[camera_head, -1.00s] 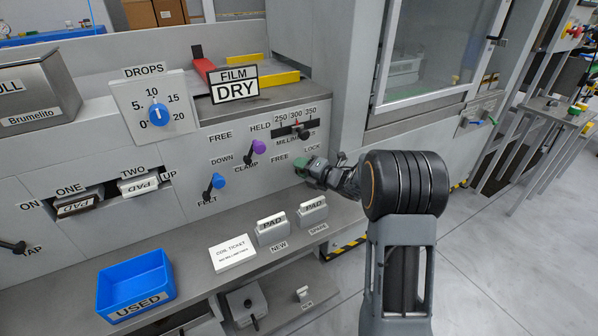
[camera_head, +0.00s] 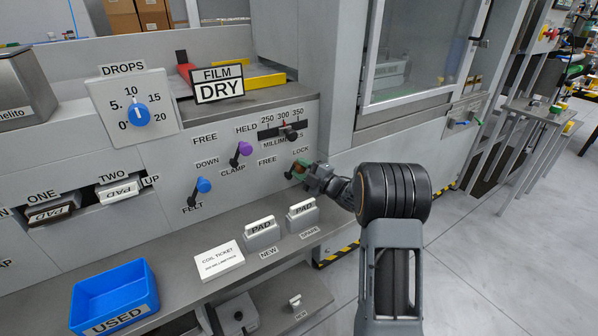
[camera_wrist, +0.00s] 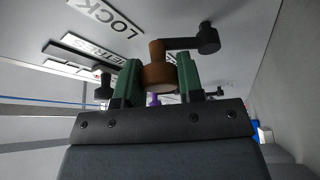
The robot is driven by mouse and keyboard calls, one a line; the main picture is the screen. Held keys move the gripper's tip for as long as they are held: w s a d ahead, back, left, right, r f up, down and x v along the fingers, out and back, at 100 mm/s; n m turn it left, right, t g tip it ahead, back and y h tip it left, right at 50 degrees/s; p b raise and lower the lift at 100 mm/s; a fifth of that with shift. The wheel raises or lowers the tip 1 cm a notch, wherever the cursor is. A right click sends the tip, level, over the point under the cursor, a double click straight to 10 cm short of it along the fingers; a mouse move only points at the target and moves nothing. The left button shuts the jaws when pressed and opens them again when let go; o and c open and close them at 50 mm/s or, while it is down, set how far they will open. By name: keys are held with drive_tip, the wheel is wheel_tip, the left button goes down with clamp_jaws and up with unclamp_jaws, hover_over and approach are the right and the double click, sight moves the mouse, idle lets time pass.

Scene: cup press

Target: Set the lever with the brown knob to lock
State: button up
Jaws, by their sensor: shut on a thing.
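The brown knob (camera_wrist: 160,72) sits between the green fingertips of my gripper (camera_wrist: 158,82) in the wrist view, and the jaws are shut on it. A dark lever arm runs from the knob to a pivot (camera_wrist: 208,38) on the panel. The LOCK label (camera_wrist: 104,16) is on the panel at the upper left of that view. There the fingers mostly hide the knob and lever.
The purple-knobbed clamp lever (camera_head: 243,149) and blue-knobbed felt lever (camera_head: 204,185) are to the left. The millimetres slider (camera_head: 291,134) is just above my gripper.

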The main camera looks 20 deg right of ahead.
drive_tip(key=shift+d+m+t, duration=0.15)
drive_tip(key=shift+m+t, duration=0.15)
drive_tip(key=shift+m, duration=0.1)
drive_tip(key=o, duration=0.9)
drive_tip(key=shift+o, duration=0.2)
drive_tip(key=shift+f, duration=0.1)
drive_tip(key=p+v, duration=0.1)
drive_tip(key=v, duration=1.2)
drive_tip(key=shift+s+d+p, duration=0.2)
drive_tip(key=shift+s+p, duration=0.15)
